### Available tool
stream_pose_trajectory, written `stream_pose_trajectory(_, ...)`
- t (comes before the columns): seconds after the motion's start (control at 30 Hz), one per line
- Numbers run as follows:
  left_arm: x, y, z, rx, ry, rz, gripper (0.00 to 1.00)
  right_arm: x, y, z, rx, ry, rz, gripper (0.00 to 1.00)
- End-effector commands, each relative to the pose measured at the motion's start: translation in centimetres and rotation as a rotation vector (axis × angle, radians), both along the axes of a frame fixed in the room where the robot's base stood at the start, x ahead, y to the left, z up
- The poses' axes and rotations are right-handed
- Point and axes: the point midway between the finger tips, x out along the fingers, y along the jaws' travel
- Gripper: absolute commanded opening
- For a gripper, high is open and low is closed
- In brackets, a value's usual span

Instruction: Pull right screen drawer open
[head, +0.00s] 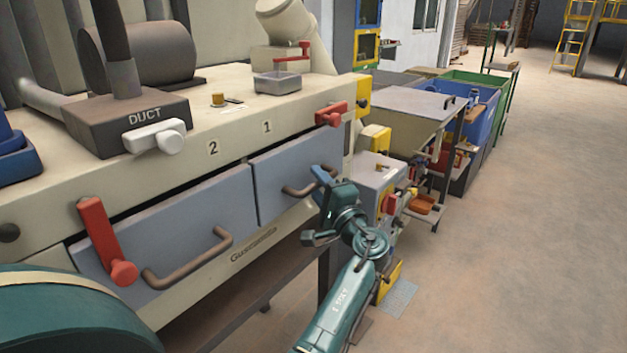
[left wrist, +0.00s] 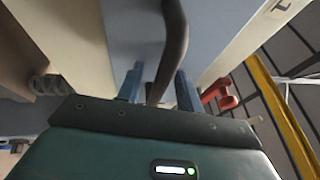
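The right screen drawer (head: 277,181) is a blue-grey front panel under the number 1, with a dark slit along its top edge. Its brown bar handle (head: 296,191) is partly hidden by my left gripper (head: 321,180). In the left wrist view the handle (left wrist: 173,40) runs between the two blue fingers of my left gripper (left wrist: 160,88). The fingers stand apart on either side of the bar, with narrow gaps showing. A red latch (head: 331,113) sits at the drawer's upper right corner. It also shows in the left wrist view (left wrist: 218,94). My right gripper is not seen.
The left drawer (head: 190,228) under number 2 has a brown handle (head: 190,262) and a red latch (head: 104,240) hanging over its left end. A grey-topped box with yellow parts (head: 378,175) stands close right of my gripper. Floor at right is clear.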

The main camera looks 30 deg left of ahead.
Motion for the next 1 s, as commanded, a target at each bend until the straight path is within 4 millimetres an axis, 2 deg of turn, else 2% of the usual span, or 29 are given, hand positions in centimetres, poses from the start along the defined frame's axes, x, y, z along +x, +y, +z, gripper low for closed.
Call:
stream_pose_trajectory(0.33,-0.01,-0.07,0.01,0.000,0.000,0.000,0.36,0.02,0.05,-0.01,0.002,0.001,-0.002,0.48)
stream_pose_trajectory(0.77,-0.01,-0.05,0.01,0.000,0.000,0.000,0.02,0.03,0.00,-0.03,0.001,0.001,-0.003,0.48)
stream_pose_trajectory(1.0,-0.01,-0.05,0.02,0.000,0.000,0.000,0.00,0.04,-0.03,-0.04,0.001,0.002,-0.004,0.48)
